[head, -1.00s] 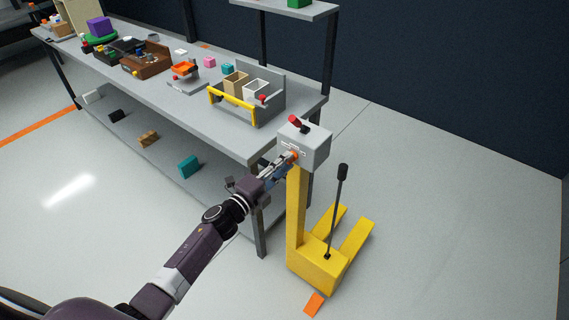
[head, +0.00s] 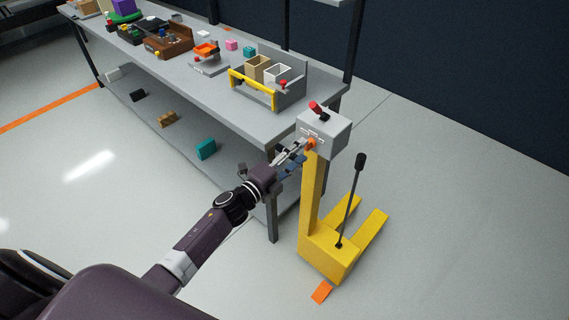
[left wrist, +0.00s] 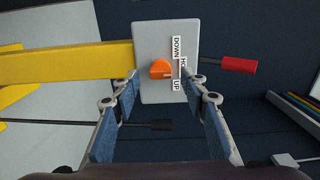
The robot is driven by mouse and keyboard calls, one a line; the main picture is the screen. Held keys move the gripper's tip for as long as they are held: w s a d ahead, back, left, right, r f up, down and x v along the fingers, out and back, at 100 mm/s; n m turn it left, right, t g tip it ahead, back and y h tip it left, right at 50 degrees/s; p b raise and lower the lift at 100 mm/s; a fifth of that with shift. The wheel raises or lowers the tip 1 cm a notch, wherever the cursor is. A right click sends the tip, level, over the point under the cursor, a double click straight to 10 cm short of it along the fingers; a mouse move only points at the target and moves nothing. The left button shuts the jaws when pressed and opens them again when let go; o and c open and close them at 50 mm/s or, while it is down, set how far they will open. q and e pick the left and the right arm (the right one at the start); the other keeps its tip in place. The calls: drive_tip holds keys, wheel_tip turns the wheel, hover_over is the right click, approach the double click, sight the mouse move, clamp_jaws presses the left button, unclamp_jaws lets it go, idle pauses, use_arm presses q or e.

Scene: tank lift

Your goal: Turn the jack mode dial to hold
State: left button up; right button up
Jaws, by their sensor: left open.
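The jack mode dial is an orange knob (head: 311,143) on the front of the grey control box (head: 325,133) atop the yellow jack. In the left wrist view the dial (left wrist: 160,69) sits beside white labels reading DOWN, a partly covered one starting with HO, and UP (left wrist: 176,64). I cannot tell for sure which label the dial points at. My left gripper (head: 300,151) is just in front of the dial. In the left wrist view its open fingers (left wrist: 162,84) lie to either side of the dial, with nothing gripped. My right gripper is out of view.
The yellow jack (head: 312,195) has a black lever (head: 351,195) and forks near the floor. A red handle (head: 318,107) projects from its box. A grey workbench (head: 215,95) with several objects stands close on the left. Floor to the right is clear.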

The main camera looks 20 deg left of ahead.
use_arm(q)
drive_tip(key=v, duration=1)
drive_tip(key=shift+s, duration=0.25)
drive_tip(key=shift+a, duration=0.15)
drive_tip(key=s+a+f+n+g+y, duration=0.15)
drive_tip(key=s+f+n, duration=0.3)
drive_tip(key=f, duration=0.65)
drive_tip(key=s+a+f+n+g+y, duration=0.15)
drive_tip(key=s+f+n+g, duration=0.35)
drive_tip(key=f, duration=0.6)
drive_tip(key=s+a+f+n+g+y, duration=0.1)
drive_tip(key=s+f+n+y, duration=0.35)
drive_tip(key=f, duration=0.75)
drive_tip(key=s+d+f+n+g, duration=0.1)
drive_tip(key=s+f, duration=0.4)
drive_tip(key=s, duration=0.6)
drive_tip(key=s+d+f+n+g+h, duration=0.1)
drive_tip(key=s+f+g, duration=0.3)
drive_tip(key=s, duration=0.7)
drive_tip(key=s+d+f+n+g, duration=0.3)
drive_tip(key=s+f, duration=0.4)
drive_tip(key=s, duration=0.4)
drive_tip(key=shift+s+f+n, duration=0.2)
drive_tip(key=shift+s+n, duration=0.05)
drive_tip(key=shift+n, duration=0.05)
drive_tip(key=shift+g, duration=0.25)
